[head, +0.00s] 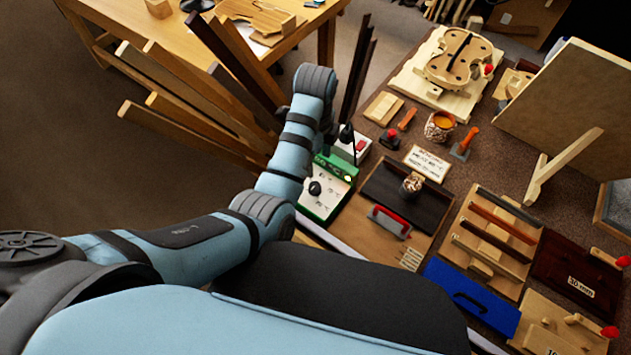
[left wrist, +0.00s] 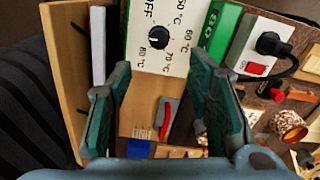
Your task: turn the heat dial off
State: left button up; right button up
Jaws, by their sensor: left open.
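The heat dial (head: 314,188) is a black round knob on the white face of a green control box (head: 323,212). In the left wrist view the dial (left wrist: 160,38) sits amid marks for OFF and several temperatures from 50 to 80 °C. Its pointer is too small to read surely. My left gripper (left wrist: 160,72) is open, with its two dark green finger pads apart and nothing between them. The dial shows beyond the fingertips, between them, and is apart from them. In the head view my arm mostly hides this gripper. My right gripper is not in view.
A white box with a red switch (left wrist: 256,68) and a black plug (left wrist: 270,43) stands beside the control box. Wooden boards (head: 190,110) lean behind my arm.

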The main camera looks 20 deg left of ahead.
aim_at(314, 185)
pick_arm(q)
notch_tip(314, 185, down, 13)
jog(key=b, duration=0.3)
jog(key=shift+r, duration=0.1)
jog(key=shift+s+a, duration=0.1)
jog(key=shift+r, duration=0.1)
grip_shut()
